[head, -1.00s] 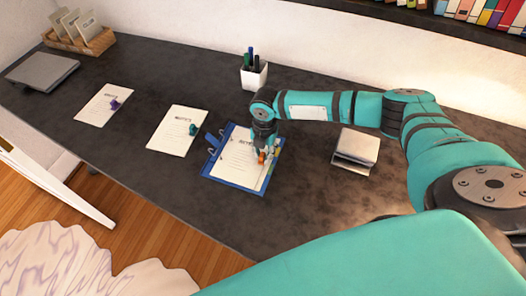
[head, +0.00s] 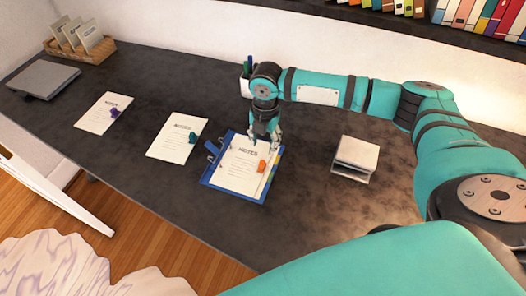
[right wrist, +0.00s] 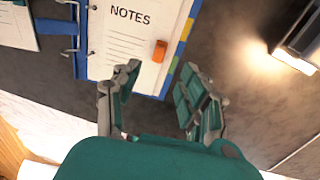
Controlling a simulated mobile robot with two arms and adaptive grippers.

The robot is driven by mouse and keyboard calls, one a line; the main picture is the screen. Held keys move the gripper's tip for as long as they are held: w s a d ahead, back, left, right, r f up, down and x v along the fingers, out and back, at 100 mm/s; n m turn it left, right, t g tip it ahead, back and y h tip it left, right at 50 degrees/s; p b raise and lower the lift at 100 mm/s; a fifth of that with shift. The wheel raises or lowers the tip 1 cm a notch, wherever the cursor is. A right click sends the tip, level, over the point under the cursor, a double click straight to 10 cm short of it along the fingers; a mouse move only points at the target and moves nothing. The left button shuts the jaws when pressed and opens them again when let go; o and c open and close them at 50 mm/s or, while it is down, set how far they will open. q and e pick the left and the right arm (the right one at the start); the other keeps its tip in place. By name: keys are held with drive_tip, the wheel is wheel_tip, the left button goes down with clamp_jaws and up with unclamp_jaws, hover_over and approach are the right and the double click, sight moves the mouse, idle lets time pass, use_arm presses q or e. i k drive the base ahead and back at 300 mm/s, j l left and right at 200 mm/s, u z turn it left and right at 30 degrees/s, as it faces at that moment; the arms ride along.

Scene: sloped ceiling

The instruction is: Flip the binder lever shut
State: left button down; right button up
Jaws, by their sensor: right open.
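The blue binder (head: 231,191) lies open on the dark desk, with a NOTES page (head: 240,168) on it. A small blue lever-like tab (head: 211,147) sticks out at its left edge, near the metal rings. The tab also shows in the right wrist view (right wrist: 55,27), standing out to the left. An orange piece (right wrist: 160,50) rests on the page's right side. My right gripper (head: 264,146) is open and empty, above the binder's upper right edge and apart from the orange piece. My left gripper is not in view.
Two more note sheets, with a green piece (head: 192,140) and a purple piece (head: 115,113), lie to the left. A pen cup (head: 246,85) stands behind my right gripper. A small pale stand (head: 356,155) is to the right. The desk before the binder is clear.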

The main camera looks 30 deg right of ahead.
sight(208, 144)
drive_tip(key=k+j, duration=0.5)
drive_tip(key=k, duration=0.15)
drive_tip(key=k+j, duration=0.5)
drive_tip(key=k, duration=0.2)
